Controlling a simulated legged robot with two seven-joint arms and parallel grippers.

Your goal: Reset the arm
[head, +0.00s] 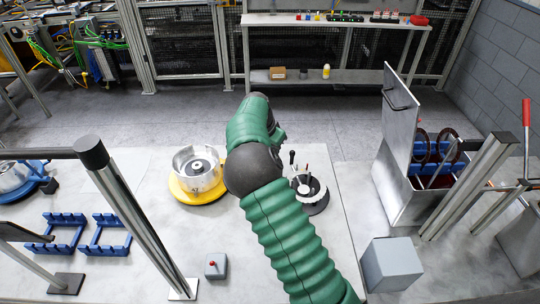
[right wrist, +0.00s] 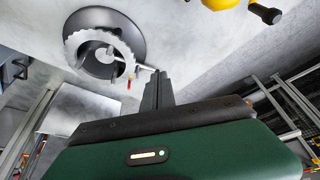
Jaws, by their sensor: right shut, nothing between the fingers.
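My right arm, green and ribbed, rises through the middle of the head view over the table (head: 335,235). My right gripper shows in the right wrist view (right wrist: 157,90), its dark fingers together with nothing between them. In the head view its fingers are mostly hidden behind the arm. Beyond the fingertips, in the right wrist view, is a round dark stand (right wrist: 103,20) with a pale toothed ring; the stand also shows in the head view (head: 314,203), right of my arm, with upright tools on it. I cannot see contact with it. My left gripper is not in view.
Left of my arm is a metal drum fixture on a yellow base (head: 202,198). Blue racks (head: 62,228) and a metal post (head: 135,215) stand further left. A grey box with a red button (head: 216,266), a grey block (head: 391,265) and an open metal bin (head: 400,185) flank the arm.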

